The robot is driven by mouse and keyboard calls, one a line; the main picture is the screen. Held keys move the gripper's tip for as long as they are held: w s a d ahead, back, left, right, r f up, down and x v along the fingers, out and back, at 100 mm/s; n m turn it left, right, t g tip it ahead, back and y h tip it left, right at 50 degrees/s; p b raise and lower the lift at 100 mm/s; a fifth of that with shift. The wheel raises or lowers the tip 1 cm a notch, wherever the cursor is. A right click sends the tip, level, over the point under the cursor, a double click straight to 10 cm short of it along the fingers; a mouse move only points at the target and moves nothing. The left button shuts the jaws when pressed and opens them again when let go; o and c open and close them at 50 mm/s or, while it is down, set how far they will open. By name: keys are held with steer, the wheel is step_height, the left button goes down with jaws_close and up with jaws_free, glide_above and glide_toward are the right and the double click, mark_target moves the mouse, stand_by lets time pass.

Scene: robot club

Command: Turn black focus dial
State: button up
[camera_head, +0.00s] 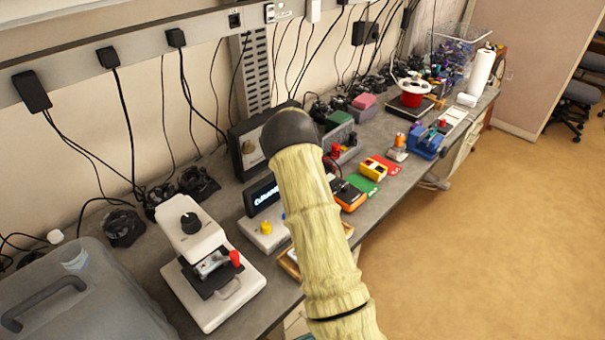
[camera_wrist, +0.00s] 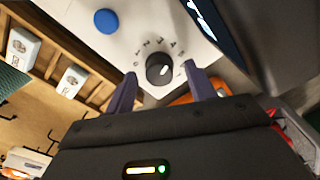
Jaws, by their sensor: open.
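In the wrist view, a round black dial (camera_wrist: 159,68) with a white pointer mark sits on a white panel (camera_wrist: 143,22), with small dark markings around it. My gripper (camera_wrist: 161,75) is open, with one finger on each side of this dial. I cannot tell whether the fingers touch it. In the head view my arm hides my gripper and this dial. Another black dial (camera_head: 191,222) shows on top of a white instrument (camera_head: 178,206) at the left of the bench, clear of my arm.
A blue button (camera_wrist: 107,21) is on the panel near the dial, and a dark display (camera_wrist: 207,18) stands beside it. In the head view, a yellow knob (camera_head: 265,228) is left of my arm. A clear plastic container (camera_head: 85,300) stands at front left. Cables hang along the wall.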

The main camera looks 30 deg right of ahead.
step_height(320, 180, up, 17)
steer(key=b, duration=0.2)
steer(key=shift+f+b, duration=0.15)
steer(key=shift+b, duration=0.2)
steer(key=s+a+f+n+t, duration=0.1)
steer(key=s+a+n, duration=0.5)
steer(key=s, duration=0.3)
steer(key=s+a+f+n, duration=0.2)
steer(key=s+a+n, duration=0.3)
steer(key=s+n, duration=0.2)
steer(key=s+a+f+n+t, duration=0.1)
steer(key=s+a+n, duration=0.5)
steer(key=s, duration=0.5)
steer(key=shift+s+a+f+n+t, duration=0.15)
steer(key=shift+a+f+n+t, duration=0.15)
steer(key=shift+a+f+n, duration=0.15)
steer(key=shift+d, duration=0.1)
steer(key=shift+c, duration=0.2)
